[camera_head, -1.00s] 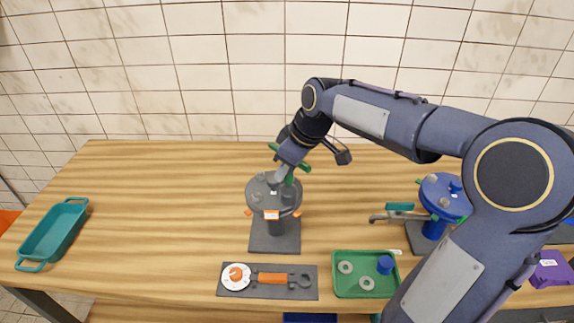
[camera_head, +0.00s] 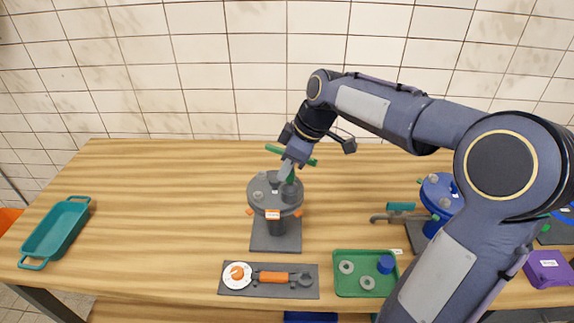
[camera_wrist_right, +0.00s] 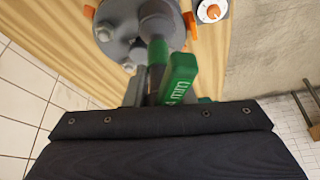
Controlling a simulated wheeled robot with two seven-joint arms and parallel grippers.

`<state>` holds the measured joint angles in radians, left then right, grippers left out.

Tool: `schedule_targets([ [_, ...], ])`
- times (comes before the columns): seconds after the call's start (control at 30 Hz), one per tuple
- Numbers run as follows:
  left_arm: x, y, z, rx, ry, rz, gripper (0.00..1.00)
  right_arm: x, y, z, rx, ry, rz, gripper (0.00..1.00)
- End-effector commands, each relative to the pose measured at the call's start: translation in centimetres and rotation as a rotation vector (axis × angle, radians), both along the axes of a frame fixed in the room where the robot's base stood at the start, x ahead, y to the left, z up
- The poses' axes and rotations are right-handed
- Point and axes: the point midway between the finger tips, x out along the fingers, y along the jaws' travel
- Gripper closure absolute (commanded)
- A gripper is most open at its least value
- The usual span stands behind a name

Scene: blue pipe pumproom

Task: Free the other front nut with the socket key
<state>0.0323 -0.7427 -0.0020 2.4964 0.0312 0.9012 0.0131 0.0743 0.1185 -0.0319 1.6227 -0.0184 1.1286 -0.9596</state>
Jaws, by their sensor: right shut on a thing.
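My right gripper (camera_head: 288,168) is shut on the green-handled socket key (camera_head: 308,161), above the right side of a grey pump's round top (camera_head: 264,203). In the right wrist view the key's green handle (camera_wrist_right: 179,78) carries "mm" lettering. Its dark shaft points down at the grey top (camera_wrist_right: 117,44). Its socket end is close over a front-right spot on the top. I cannot tell whether it sits on a nut, as gripper and key hide that spot. Another nut (camera_head: 258,195) shows at the front left. My left gripper is out of view.
A green tray (camera_head: 338,289) holds two grey rings and a blue cap. A dark mat (camera_head: 228,289) carries a white gauge and an orange-handled wrench. A blue pump (camera_head: 434,188) stands right, near my arm. A teal tray (camera_head: 58,234) lies far left.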

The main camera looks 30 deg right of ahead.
Motion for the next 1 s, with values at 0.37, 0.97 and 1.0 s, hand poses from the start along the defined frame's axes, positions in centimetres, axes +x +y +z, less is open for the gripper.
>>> schedule_targets([
  [0.37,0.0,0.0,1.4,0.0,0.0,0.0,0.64,0.0,0.0,1.8,-0.001,-0.002,0.0,1.0],
  [0.97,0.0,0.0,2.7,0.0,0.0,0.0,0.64,0.0,0.0,3.5,-0.001,-0.002,-0.001,1.0],
  [1.0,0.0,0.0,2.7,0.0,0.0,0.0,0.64,0.0,0.0,3.5,-0.001,-0.002,-0.001,1.0],
])
